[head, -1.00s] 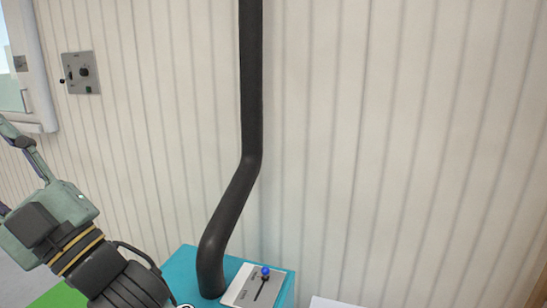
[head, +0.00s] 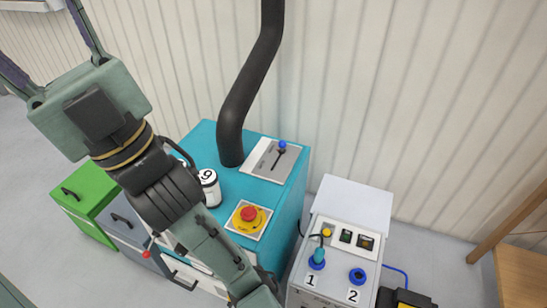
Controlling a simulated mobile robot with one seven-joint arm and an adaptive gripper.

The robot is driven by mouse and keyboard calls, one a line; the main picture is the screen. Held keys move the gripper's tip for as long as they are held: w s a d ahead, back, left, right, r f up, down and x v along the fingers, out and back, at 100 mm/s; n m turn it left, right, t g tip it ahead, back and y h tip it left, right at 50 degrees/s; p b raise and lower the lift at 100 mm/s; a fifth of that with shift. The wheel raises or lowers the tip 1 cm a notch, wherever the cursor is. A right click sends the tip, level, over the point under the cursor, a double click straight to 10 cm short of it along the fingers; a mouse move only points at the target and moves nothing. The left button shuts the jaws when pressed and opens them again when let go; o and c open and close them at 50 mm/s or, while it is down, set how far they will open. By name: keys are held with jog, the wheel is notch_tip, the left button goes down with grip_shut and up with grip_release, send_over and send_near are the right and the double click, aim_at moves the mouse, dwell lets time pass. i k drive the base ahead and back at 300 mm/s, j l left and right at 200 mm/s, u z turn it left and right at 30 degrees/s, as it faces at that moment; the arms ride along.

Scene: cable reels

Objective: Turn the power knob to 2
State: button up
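No knob clearly marked as power shows in the present head view. A white-grey control box (head: 313,294) stands at the lower right, with blue round sockets labelled 1 (head: 316,263) and 2 (head: 357,276). A teal plug-like piece (head: 319,255) with a dark cable sits at 1. My gripper (head: 35,32) is at the upper left, its two fingers spread apart and pointing up-left, nothing seen between them. The fingertips are partly cut off by the frame edge. It is well away from the control box.
A teal cabinet (head: 285,200) carries a red emergency button (head: 249,213), a lever with a blue ball (head: 282,145), a black pipe (head: 232,130) and a white cylinder marked 9 (head: 209,186). A green drawer unit (head: 85,190) stands left. A wooden frame (head: 520,225) is at right.

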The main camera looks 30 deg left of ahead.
aim_at(179, 248)
jog(key=j+u, duration=0.1)
jog(key=u, duration=0.25)
jog(key=k+j+u, duration=0.1)
jog(key=u, duration=0.3)
jog(key=j+u, duration=0.15)
jog(key=u, duration=0.2)
